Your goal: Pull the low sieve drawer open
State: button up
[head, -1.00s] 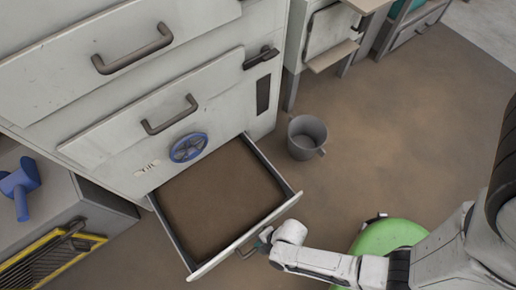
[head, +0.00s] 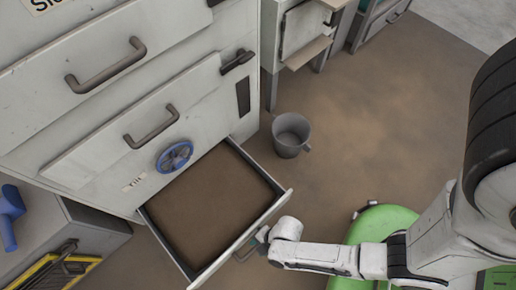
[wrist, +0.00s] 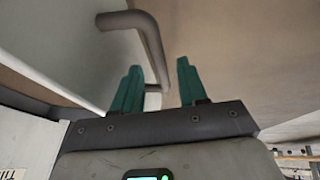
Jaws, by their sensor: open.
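The low sieve drawer (head: 283,203) stands well out from the bottom of the pale cabinet, its wide brown floor showing in the head view. Its grey bar handle (head: 241,254) is on the front face, partly hidden by the drawer front and my gripper. My gripper (head: 261,237) is at the handle, low in front of the drawer. In the wrist view its two green fingers (wrist: 158,84) are apart, and the grey handle (wrist: 150,40) passes between them in the picture. I cannot tell whether a finger touches it.
A grey bucket (head: 290,135) stands on the floor right of the drawer. Above the drawer are a blue handwheel (head: 174,156) and a closed front with a bar handle (head: 151,128). A low grey unit (head: 92,238) stands at left. Brown floor is open at right.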

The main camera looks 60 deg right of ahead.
jog(key=p+v, duration=0.3)
jog(key=v, duration=0.6)
jog(key=shift+r+p, duration=0.2)
jog(key=shift+p, duration=0.2)
jog(key=shift+d, duration=0.1)
jog(key=w+d+r+m+h, duration=0.1)
jog(key=w+d+r+m, duration=0.25)
jog(key=r, duration=0.25)
jog(key=w+d+r+m, duration=0.2)
jog(key=w+r+m, duration=0.15)
jog(key=r, duration=0.25)
jog(key=d+r+m+g+h, duration=0.1)
jog(key=d+r+m, duration=0.3)
jog(key=r, duration=0.3)
jog(key=d+r+m+g+h, duration=0.1)
jog(key=d+r+m+h, duration=0.1)
jog(key=d+r+m, duration=0.35)
notch_tip(320, 180, up, 23)
jog(key=a+n+p, duration=0.1)
jog(key=p, duration=2)
jog(key=shift+s, duration=0.35)
